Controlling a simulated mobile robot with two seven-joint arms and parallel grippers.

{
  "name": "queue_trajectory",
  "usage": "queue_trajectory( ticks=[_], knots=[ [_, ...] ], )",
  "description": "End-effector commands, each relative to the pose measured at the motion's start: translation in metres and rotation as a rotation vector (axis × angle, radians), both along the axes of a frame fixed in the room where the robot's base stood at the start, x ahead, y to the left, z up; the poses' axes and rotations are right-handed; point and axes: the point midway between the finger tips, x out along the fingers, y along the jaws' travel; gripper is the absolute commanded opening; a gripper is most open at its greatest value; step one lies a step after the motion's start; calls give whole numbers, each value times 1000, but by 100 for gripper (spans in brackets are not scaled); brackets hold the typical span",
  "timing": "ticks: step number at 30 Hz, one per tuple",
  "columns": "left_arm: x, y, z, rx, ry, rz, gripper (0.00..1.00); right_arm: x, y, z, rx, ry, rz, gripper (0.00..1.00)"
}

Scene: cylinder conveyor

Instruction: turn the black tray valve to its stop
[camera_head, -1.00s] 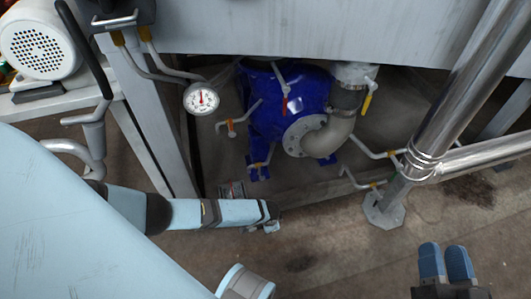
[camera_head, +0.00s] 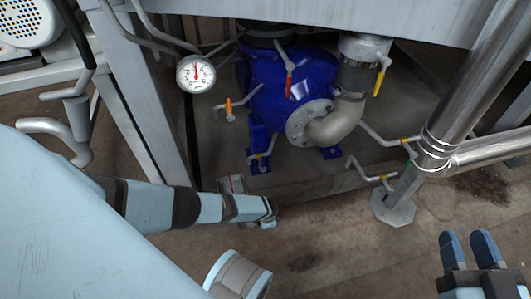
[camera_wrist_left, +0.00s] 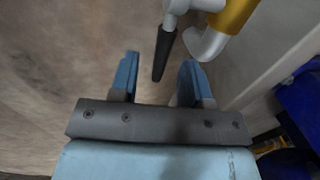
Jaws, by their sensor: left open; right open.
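A slim black lever (camera_wrist_left: 162,55) hangs from a pale valve body in the left wrist view, beside a yellow-banded pipe end. It lies in the gap between the fingertips of my open left gripper (camera_wrist_left: 160,66); I cannot tell whether it touches them. In the head view my left gripper (camera_head: 269,216) is seen from the side above the floor, its jaws hard to make out. A black handle (camera_head: 72,32) also shows at the upper left of the head view; I cannot tell whether it is the same lever. My right gripper (camera_head: 467,243) is open and empty at lower right.
A blue pump (camera_head: 300,75) with a grey elbow pipe (camera_head: 338,122) stands at the centre back. A pressure gauge (camera_head: 196,73) is left of it. Shiny pipes (camera_head: 455,105) rise at the right. The floor (camera_head: 335,250) between my grippers is clear.

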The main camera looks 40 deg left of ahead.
Motion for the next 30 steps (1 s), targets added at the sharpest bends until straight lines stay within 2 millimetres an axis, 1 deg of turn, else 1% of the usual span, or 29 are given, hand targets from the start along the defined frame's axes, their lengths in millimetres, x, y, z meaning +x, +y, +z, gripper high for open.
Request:
queue_trajectory(
  ticks=[1, 3, 13, 14, 15, 17, 18, 19, 20, 26, 30],
  knots=[
    [1, 0, -7, -1, -1, 0, 43, 1, -1, -2, -13, -22, 0, 40],
    [1, 0, -9, -1, -1, 0, 43, 3, -2, -1, -22, -41, -2, 40],
    [2, 1, -10, -1, -1, 0, 43, 4, -2, 3, -31, -59, -4, 40],
    [2, 1, -9, -1, -1, 0, 41, 4, -2, 3, -31, -59, -4, 40],
    [2, 1, -10, -1, -1, 0, 32, 4, -2, 3, -31, -59, -4, 40],
    [2, 1, -10, -1, -1, 0, 18, 4, -2, 3, -31, -59, -3, 40],
    [2, 1, -10, -1, -1, 0, 9, 4, -2, 3, -31, -59, -3, 40],
    [2, 1, -10, -1, -1, 0, 2, 4, -2, 3, -31, -59, -3, 40],
    [2, 1, -10, -1, -1, 0, 0, 4, -2, 3, -30, -58, -3, 40],
    [0, 1, -9, -2, -2, 0, 0, 4, -2, 4, -28, -57, -2, 40],
    [-8, 3, -5, -16, -17, 0, 0, 3, -1, 9, -18, -38, 2, 40]
  ],
)
